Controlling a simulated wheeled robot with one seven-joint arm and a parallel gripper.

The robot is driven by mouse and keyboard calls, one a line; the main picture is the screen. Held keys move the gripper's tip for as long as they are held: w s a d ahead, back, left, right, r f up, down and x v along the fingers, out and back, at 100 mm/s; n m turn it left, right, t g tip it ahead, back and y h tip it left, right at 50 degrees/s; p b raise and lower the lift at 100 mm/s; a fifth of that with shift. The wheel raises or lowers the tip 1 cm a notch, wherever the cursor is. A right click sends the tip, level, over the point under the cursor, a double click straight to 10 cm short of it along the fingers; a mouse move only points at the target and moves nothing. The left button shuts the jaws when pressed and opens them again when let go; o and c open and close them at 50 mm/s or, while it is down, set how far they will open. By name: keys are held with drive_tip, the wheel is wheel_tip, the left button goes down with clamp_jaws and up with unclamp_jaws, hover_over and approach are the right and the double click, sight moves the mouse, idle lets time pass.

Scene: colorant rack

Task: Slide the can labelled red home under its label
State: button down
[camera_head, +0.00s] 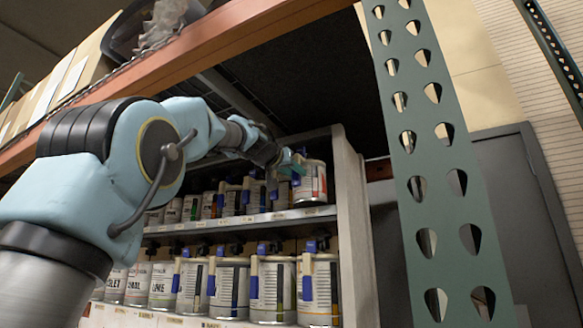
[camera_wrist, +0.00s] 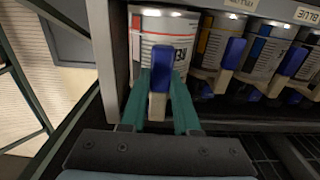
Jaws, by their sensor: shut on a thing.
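The held can (camera_head: 314,184) is white with a red stripe and sits at the right end of the upper shelf, by the pale side panel. In the wrist view, which looks upside down, the same can (camera_wrist: 150,33) shows red marks and dark lettering partly hidden by its blue-and-beige handle (camera_wrist: 161,62). My gripper (camera_wrist: 160,88) is shut on that handle with its teal fingers on either side; it also shows in the head view (camera_head: 290,167). The can appears to stand forward of its neighbours. I cannot tell whether its base touches the shelf.
The pale side panel (camera_head: 350,215) is close beside the can. Other handled cans (camera_wrist: 215,45) stand on its other side, with a shelf tag reading BLUE (camera_wrist: 305,14). More cans fill the lower shelf (camera_head: 272,290). A green perforated post (camera_head: 415,160) and an orange beam (camera_head: 200,50) frame the opening.

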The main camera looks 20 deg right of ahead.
drive_tip(key=shift+w+d+r, duration=0.1)
drive_tip(key=shift+d+r, duration=0.05)
drive_tip(key=shift+r, duration=0.2)
idle(0.3)
drive_tip(key=shift+r, duration=0.15)
idle(0.4)
drive_tip(key=shift+w+d+f, duration=0.2)
drive_tip(key=shift+d+f, duration=0.05)
drive_tip(key=shift+f, duration=0.25)
drive_tip(key=shift+w+d, duration=0.1)
drive_tip(key=shift+d, duration=0.05)
drive_tip(key=shift+p+x, duration=0.7)
drive_tip(key=shift+x, duration=0.4)
drive_tip(key=shift+r, duration=0.1)
